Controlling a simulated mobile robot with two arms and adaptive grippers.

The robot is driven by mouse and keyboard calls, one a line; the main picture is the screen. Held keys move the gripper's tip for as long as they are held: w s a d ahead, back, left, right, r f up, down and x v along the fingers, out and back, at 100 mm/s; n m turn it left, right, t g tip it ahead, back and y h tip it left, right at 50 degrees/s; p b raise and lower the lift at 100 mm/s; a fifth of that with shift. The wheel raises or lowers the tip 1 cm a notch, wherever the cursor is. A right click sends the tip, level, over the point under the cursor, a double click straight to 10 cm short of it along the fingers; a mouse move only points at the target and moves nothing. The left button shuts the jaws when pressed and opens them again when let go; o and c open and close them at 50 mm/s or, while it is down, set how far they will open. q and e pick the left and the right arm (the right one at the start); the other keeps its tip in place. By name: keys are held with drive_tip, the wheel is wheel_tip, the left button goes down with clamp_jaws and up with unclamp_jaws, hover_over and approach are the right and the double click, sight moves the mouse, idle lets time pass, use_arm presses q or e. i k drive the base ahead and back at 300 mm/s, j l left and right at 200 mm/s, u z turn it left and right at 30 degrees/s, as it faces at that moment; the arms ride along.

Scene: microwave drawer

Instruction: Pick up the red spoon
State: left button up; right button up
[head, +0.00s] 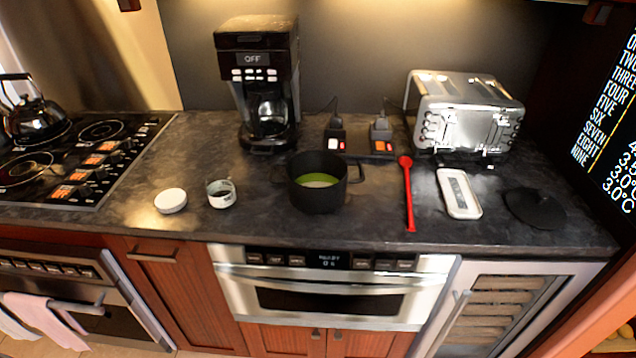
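The red spoon (408,195) lies on the dark countertop (380,222), right of the middle in the head view. Its round bowl end points to the back and its thin handle points to the front edge. It lies between a black pot and a white flat device, apart from both. Neither of my grippers shows in the head view.
The black pot (318,198) stands left of the spoon, and the white device (459,193) lies right of it. Behind are a power strip (370,147) and a silver toaster (466,115). A black round lid (535,207) lies far right. Counter in front of the spoon is clear.

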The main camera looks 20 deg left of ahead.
sight(405, 162)
drive_tip(key=i+z, duration=0.15)
drive_tip(key=z, duration=0.25)
drive_tip(key=i+j+z, duration=0.1)
drive_tip(key=z, duration=0.25)
drive_tip(key=i+j+z, duration=0.15)
drive_tip(key=z, duration=0.25)
